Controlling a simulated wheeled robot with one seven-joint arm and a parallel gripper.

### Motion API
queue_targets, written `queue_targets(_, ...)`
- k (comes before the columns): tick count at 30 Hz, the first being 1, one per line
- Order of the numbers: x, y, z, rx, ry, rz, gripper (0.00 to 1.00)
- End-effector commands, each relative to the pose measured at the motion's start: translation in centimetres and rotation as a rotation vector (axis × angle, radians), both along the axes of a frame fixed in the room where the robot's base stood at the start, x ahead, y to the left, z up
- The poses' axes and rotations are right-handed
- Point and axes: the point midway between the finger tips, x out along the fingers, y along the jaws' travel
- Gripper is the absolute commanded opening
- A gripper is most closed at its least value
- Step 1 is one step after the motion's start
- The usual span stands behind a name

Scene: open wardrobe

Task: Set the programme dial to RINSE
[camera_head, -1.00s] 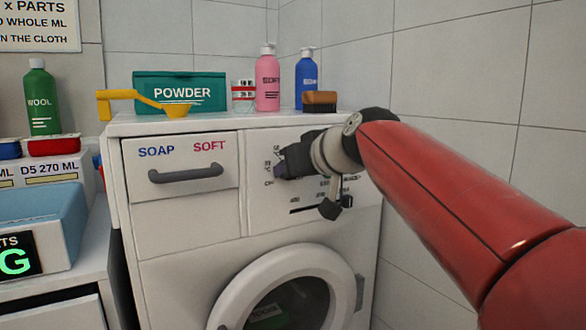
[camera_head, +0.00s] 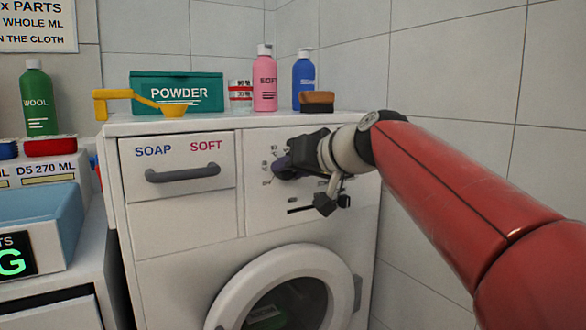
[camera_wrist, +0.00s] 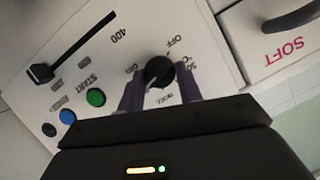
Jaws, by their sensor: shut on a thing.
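The programme dial (camera_wrist: 158,71) is a dark round knob on the washing machine's white panel. In the wrist view it sits between my two purple-grey fingers. My gripper (camera_wrist: 159,88) is shut on it. Labels around the knob, seen tilted and partly upside down, include OFF, DRY and a °C mark; another near my fingers is too blurred to read. Which label the knob points to I cannot tell. In the head view, my gripper (camera_head: 281,169) is at the upper panel and covers the dial.
The wrist view shows green (camera_wrist: 96,97) and blue (camera_wrist: 67,116) buttons and a slider (camera_wrist: 42,73). The drawer (camera_head: 178,165) marked SOAP and SOFT is left of the dial. Bottles, a POWDER box (camera_head: 178,92) and a brush (camera_head: 317,101) stand on top.

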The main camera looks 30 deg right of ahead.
Motion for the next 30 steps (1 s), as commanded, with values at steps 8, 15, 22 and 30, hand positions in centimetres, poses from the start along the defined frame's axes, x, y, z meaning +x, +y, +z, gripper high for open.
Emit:
queue_targets(8, 0.0, 0.0, -0.2, -0.001, 0.006, 0.001, 0.57)
queue_targets(15, 0.0, 0.0, -0.1, -0.001, 0.003, 0.001, 0.57)
queue_targets(22, -2.2, -0.4, 0.8, 0.0, -0.001, 0.0, 0.57)
queue_targets(30, -6.1, -1.1, 2.3, 0.0, 0.001, -0.001, 0.57)
